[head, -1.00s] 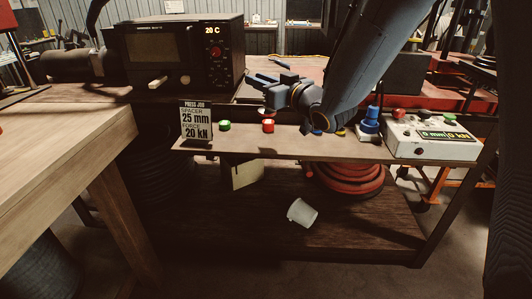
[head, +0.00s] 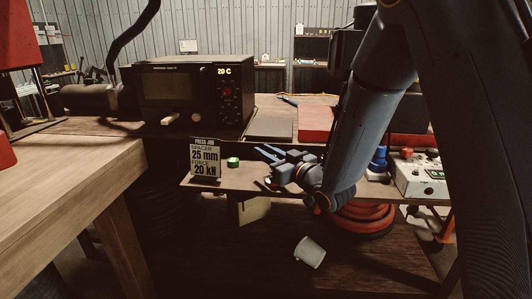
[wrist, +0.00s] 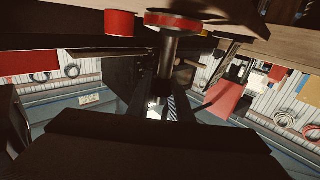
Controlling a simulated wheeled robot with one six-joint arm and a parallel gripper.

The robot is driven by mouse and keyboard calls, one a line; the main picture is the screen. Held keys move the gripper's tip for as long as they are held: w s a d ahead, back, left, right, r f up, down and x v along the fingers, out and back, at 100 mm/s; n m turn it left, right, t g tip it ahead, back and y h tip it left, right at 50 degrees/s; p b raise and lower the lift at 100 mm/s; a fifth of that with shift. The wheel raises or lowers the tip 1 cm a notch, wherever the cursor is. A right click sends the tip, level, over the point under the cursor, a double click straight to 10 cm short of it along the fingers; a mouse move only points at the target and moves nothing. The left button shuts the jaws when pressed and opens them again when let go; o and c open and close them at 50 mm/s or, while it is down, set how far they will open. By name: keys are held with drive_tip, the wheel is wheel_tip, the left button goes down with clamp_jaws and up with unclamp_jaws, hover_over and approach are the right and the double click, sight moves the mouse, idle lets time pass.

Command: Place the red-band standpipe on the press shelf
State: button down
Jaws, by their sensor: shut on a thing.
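In the wrist view, the red-band standpipe (wrist: 170,48) is a grey metal shaft with a wide round end carrying a red band. My gripper (wrist: 165,108) is shut on its shaft; the fingers are dark and partly in shadow. A separate plain red cylinder (wrist: 120,22) shows beside the banded end. In the head view, my gripper (head: 268,154) points left above the narrow front ledge (head: 232,186), which may be the press shelf. The standpipe cannot be made out clearly there. Whether its banded end touches a surface is unclear.
A job placard (head: 205,158) and a green-topped piece (head: 233,162) stand on the ledge left of my gripper. A blue piece (head: 378,160) and a control box (head: 418,177) stand to the right. A black oven (head: 195,95) is behind.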

drive_tip(key=shift+f, duration=0.1)
drive_tip(key=c, duration=1.6)
unclamp_jaws()
drive_tip(key=shift+s+d, duration=0.15)
drive_tip(key=b+v, duration=0.1)
drive_tip(key=v, duration=1)
drive_tip(key=shift+s+d, duration=0.2)
drive_tip(key=shift+d, duration=0.05)
